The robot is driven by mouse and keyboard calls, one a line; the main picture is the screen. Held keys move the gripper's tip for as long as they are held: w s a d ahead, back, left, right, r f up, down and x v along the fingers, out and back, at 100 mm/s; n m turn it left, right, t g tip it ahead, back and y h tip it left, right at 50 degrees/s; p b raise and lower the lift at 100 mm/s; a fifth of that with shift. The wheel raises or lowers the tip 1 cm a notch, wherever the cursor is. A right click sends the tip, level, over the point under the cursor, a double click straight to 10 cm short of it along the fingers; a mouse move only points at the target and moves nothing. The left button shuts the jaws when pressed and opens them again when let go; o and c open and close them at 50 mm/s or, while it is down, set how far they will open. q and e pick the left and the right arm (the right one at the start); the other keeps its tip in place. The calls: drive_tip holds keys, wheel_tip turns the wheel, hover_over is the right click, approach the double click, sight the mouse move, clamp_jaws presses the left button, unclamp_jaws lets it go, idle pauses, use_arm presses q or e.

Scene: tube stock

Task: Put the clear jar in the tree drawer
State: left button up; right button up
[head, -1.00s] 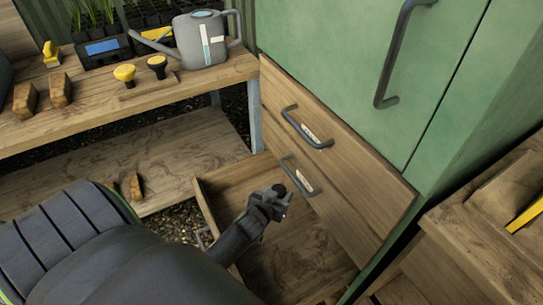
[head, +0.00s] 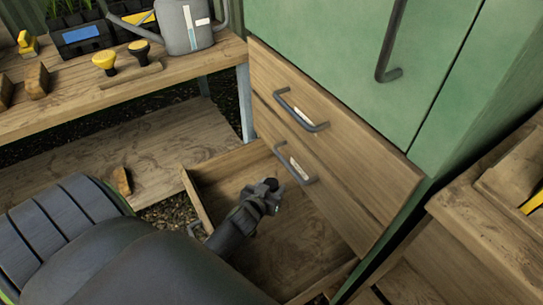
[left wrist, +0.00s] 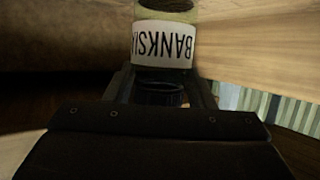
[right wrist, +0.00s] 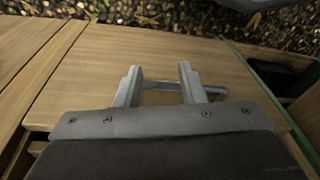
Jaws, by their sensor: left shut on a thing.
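My left gripper (head: 268,190) is over the open bottom drawer (head: 205,172) of the green cabinet. In the left wrist view it is shut on the clear jar (left wrist: 163,12), gripping its dark lid end. The jar's white label reads BANKSIA. In the head view the jar is mostly hidden by the gripper. I cannot tell whether it touches the drawer floor. My right gripper (right wrist: 160,82) is open, its fingers apart near a grey bar handle (right wrist: 215,89) on a wooden front. It is outside the head view.
Two closed drawer fronts with grey handles (head: 300,110) are above the open drawer; their labels are unreadable. A bench (head: 120,92) with a watering can (head: 187,28) and yellow-topped tools stands at the left. A wooden unit (head: 480,225) stands at the right.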

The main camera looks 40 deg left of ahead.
use_arm(q)
drive_tip(key=shift+f+b, duration=0.55)
drive_tip(key=shift+b, duration=0.05)
drive_tip(key=o, duration=1.2)
drive_tip(key=shift+s, duration=0.1)
use_arm(e)
drive_tip(key=shift+w+a+r+t, duration=0.15)
drive_tip(key=shift+w+r+t, duration=0.25)
drive_tip(key=shift+r, duration=0.2)
drive_tip(key=shift+s, duration=0.1)
